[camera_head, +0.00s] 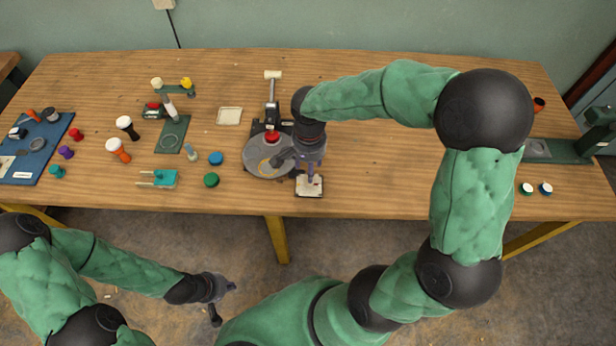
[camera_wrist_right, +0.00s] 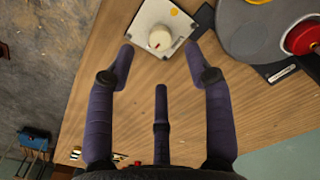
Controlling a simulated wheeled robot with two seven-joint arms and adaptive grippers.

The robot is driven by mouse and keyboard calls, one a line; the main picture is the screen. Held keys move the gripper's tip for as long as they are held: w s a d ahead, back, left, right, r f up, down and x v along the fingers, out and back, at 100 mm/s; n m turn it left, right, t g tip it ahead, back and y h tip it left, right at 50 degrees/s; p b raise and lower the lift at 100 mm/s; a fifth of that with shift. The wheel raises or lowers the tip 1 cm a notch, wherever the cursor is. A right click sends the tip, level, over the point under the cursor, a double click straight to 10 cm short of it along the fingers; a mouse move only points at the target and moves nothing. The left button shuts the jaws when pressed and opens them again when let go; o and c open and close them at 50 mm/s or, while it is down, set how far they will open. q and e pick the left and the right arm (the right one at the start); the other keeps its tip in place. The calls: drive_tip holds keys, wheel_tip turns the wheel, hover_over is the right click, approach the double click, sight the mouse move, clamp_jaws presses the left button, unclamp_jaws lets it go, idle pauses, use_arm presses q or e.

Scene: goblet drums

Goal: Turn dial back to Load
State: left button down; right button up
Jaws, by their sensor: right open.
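The dial is a cream knob (camera_wrist_right: 160,39) on a pale, flat box (camera_wrist_right: 148,17). In the head view the box (camera_head: 309,190) lies near the table's front edge, right of the round grey plate. My right gripper (camera_head: 311,172) hangs over it, partly covering it. In the right wrist view, my open right gripper (camera_wrist_right: 160,62) has its fingers apart; the knob appears beyond the tips, between their lines, apparently untouched. The dial's lettering is not readable. My left gripper (camera_head: 224,302) is open and empty, in front of the table and over the floor.
The grey round plate (camera_head: 262,167) with a red knob (camera_head: 272,137) stands close left of the box. Blue (camera_head: 216,157) and green (camera_head: 211,180) discs lie further left. Small goblet drums (camera_head: 118,150) stand beyond them. The table (camera_head: 390,185) right of the box is clear.

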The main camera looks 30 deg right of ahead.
wheel_tip(320, 180, down, 6)
drive_tip(key=shift+b, duration=0.9)
clamp_jaws()
